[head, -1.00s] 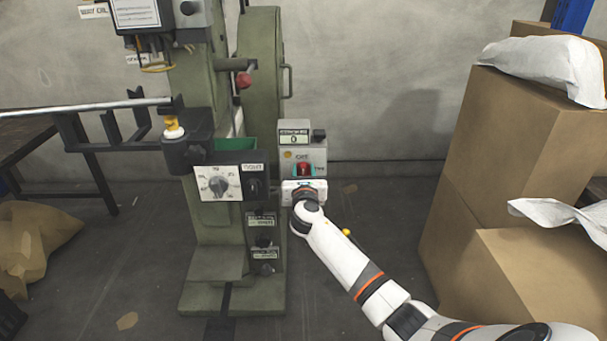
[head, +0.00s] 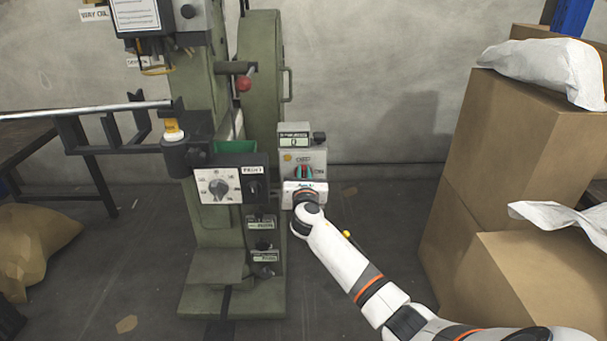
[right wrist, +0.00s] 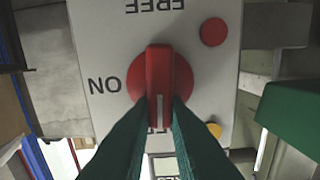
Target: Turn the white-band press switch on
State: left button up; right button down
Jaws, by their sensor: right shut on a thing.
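The red rotary switch (right wrist: 160,82) sits on the grey control box (head: 291,148) at the right side of the green press (head: 262,100). Its lever lies along the picture's vertical in the right wrist view, with its white mark at the lower end, toward a partly hidden label. ON is at the left there and FREE at the top, both upside down. My right gripper (head: 304,173) is at the switch, its green fingers (right wrist: 160,112) shut on the lever's lower end. I cannot make out a white band on this press. My left gripper is not in view.
A dial panel (head: 218,198) is left of the box. Cardboard boxes (head: 540,125) stand at the right, a brown sack (head: 38,243) at the left. The floor between press and boxes is mostly clear.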

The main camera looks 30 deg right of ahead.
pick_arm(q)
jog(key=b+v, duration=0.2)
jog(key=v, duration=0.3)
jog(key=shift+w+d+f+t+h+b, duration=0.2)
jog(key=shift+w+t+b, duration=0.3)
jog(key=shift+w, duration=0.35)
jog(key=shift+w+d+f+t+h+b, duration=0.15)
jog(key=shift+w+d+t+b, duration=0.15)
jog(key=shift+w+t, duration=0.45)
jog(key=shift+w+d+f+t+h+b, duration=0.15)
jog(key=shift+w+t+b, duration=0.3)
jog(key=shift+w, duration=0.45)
pick_arm(e)
jog(key=shift+s+d+f+m, duration=0.15)
jog(key=shift+d+f+m, duration=0.2)
jog(key=shift+m, duration=2.55)
jog(key=shift+s+d+f+m, duration=0.2)
jog(key=shift+f+m, duration=0.2)
jog(key=shift+m, duration=2.5)
jog(key=shift+s+d+f+m, duration=0.2)
jog(key=shift+f+m, duration=0.2)
jog(key=shift+m, duration=2.5)
jog(key=c, duration=1.4)
grip_release()
jog(key=shift+r, duration=0.1)
